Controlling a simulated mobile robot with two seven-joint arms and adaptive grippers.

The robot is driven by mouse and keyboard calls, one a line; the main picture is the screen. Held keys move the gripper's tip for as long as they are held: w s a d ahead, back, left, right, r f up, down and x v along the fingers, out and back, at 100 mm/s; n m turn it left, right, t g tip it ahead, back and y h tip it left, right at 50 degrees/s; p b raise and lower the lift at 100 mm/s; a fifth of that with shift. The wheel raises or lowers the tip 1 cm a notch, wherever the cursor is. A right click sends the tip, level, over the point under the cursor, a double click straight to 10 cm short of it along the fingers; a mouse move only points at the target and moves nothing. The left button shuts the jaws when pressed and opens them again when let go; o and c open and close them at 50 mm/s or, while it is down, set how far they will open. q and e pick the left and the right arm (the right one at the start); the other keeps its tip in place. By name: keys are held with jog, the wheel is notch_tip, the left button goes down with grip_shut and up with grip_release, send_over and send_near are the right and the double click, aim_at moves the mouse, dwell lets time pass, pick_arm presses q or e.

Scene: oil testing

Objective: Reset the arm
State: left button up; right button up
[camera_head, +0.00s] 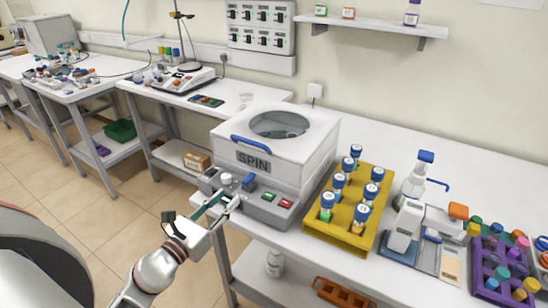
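My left arm comes in from the lower left, and its gripper (222,201) is beside the front left corner of the white SPIN centrifuge (312,150). Its two fingers stand apart, with a gap between them, and I see nothing held. The fingertips are close to a small white knob (226,179) on the centrifuge's front; I cannot tell whether they touch it. The centrifuge lid is down, with a blue handle (250,146) and a round window. My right gripper is not in view.
A yellow rack (316,226) with several blue-capped tubes stands right of the centrifuge. Further right are a spray bottle (413,176), a white device (402,226) and a purple rack (482,270). A shelf (370,27) hangs above. The floor (120,215) at left is clear.

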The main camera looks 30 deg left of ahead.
pick_arm(q)
jog(key=s+d+f+n+g, duration=0.2)
jog(key=s+d+f+n, duration=0.3)
jog(key=f+n, duration=0.4)
jog(key=s+d+f+n+g, duration=0.3)
jog(key=s+d+f+n, duration=0.2)
jog(key=f+n, duration=0.4)
jog(key=s+d+f+n+g, duration=0.2)
jog(key=s+d+f+n, duration=0.3)
jog(key=f+n, duration=0.4)
jog(key=n, duration=0.5)
jog(key=shift+d+n+g+h, duration=0.15)
jog(key=shift+n+g+h, duration=0.15)
jog(key=shift+n+h, duration=0.1)
